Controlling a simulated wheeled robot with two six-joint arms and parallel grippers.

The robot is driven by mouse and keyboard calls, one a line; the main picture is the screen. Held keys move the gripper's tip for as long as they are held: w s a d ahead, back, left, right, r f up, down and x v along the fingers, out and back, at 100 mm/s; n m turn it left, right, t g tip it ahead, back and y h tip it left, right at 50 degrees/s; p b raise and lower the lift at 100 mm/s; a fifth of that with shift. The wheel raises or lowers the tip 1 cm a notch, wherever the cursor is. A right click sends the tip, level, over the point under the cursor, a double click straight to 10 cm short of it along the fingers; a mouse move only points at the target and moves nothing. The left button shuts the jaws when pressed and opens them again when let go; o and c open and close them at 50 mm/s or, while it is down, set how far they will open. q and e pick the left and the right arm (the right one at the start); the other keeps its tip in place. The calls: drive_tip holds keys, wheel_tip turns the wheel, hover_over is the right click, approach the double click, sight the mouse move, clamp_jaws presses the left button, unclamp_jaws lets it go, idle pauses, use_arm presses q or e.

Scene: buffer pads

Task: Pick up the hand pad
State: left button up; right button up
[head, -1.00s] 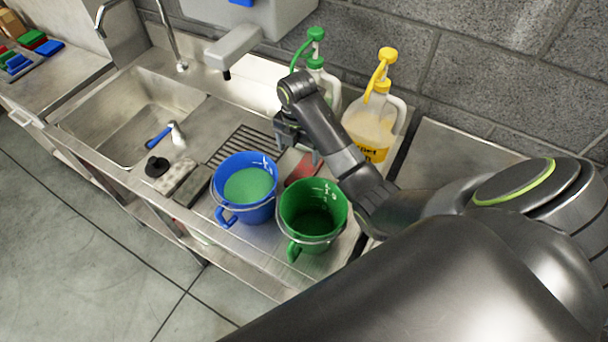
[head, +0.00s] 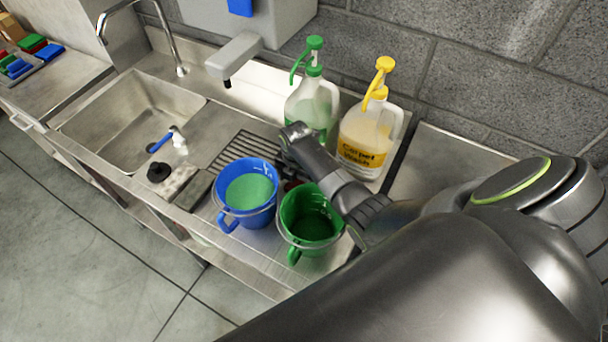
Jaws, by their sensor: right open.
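A reddish flat piece, which may be the hand pad, shows only as a small patch (head: 291,186) between the blue bucket and the green bucket. The rest of it is hidden behind my right arm and the buckets. A dark grey-green pad (head: 194,190) and a speckled light pad (head: 176,182) lie left of the blue bucket. My right gripper (head: 288,172) is low behind the buckets, over or next to the reddish piece. It is open, but its fingers are mostly hidden by the wrist, so contact cannot be told. My left gripper is out of view.
The blue bucket (head: 262,205) with green contents and the green bucket (head: 291,217) stand close in front of my gripper. A green-pump jug (head: 326,100) and a yellow-pump jug (head: 378,125) stand behind. A sink (head: 125,125) is left; bare steel counter lies right.

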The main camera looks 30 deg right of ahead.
drive_tip(key=shift+f, duration=0.9)
drive_tip(key=shift+c, duration=0.3)
drive_tip(key=c, duration=1)
drive_tip(key=shift+r, duration=0.15)
